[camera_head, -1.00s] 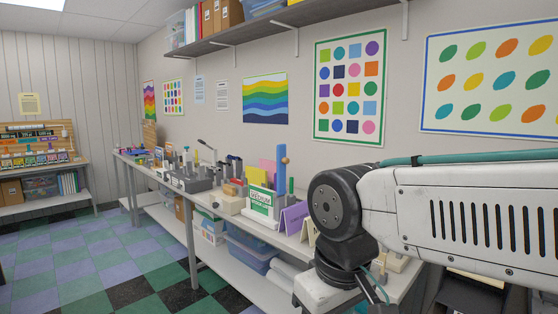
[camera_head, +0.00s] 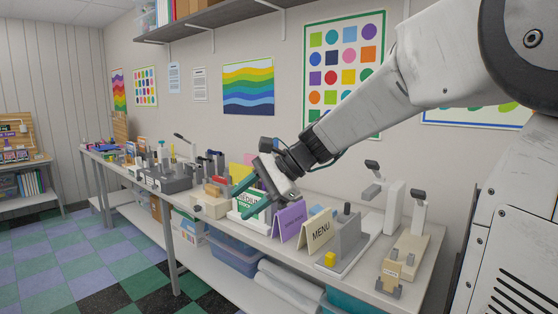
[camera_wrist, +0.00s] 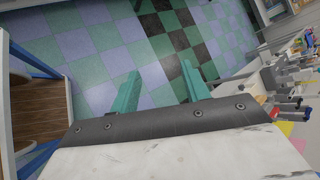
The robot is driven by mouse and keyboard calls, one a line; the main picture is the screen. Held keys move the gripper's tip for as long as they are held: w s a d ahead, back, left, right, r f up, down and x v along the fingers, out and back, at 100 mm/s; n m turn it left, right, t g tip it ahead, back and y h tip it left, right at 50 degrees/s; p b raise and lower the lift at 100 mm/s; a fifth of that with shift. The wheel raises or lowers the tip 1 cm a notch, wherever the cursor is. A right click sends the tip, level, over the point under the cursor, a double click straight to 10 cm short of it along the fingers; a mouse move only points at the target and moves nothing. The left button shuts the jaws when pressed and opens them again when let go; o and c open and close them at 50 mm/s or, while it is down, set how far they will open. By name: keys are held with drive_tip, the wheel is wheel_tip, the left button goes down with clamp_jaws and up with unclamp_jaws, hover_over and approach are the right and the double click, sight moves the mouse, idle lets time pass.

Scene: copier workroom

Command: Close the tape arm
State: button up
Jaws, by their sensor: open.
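I cannot make out for certain which part is the tape arm. At the right end of the bench, a beige device (camera_head: 407,249) has a raised post with a dark-topped head (camera_head: 419,198) and a small label at its front. Beside it stands a white and grey device (camera_head: 391,208) with a raised dark-tipped lever (camera_head: 372,166). My gripper (camera_head: 246,201) is in the air in front of the green sign, left of both devices and apart from them. Its teal fingers are open and empty, pointing over the checkered floor in the wrist view (camera_wrist: 161,72).
The bench (camera_head: 300,262) carries a green sign (camera_head: 250,212), a purple card (camera_head: 289,224), a MENU card (camera_head: 317,231) and a grey block with a yellow piece (camera_head: 347,240). Several devices crowd its far left. Bins sit on the lower shelf. The floor (camera_head: 60,255) is clear.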

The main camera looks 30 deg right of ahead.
drive_tip(key=w+d+r+m+t, duration=0.1)
drive_tip(key=w+d+m+t, duration=0.5)
drive_tip(key=w+d+m, duration=0.7)
drive_tip(key=w+d+f+m+t+h, duration=0.1)
drive_tip(key=w+d+m+t, duration=0.2)
drive_tip(key=w+d, duration=0.35)
drive_tip(key=w+d+f+m+t+h, duration=0.1)
drive_tip(key=w+d+m+t+h, duration=0.2)
drive_tip(key=d, duration=0.7)
drive_tip(key=w+a+m+y, duration=0.1)
drive_tip(key=w+a, duration=0.1)
drive_tip(key=w, duration=0.6)
drive_tip(key=shift+w, duration=0.25)
clamp_jaws()
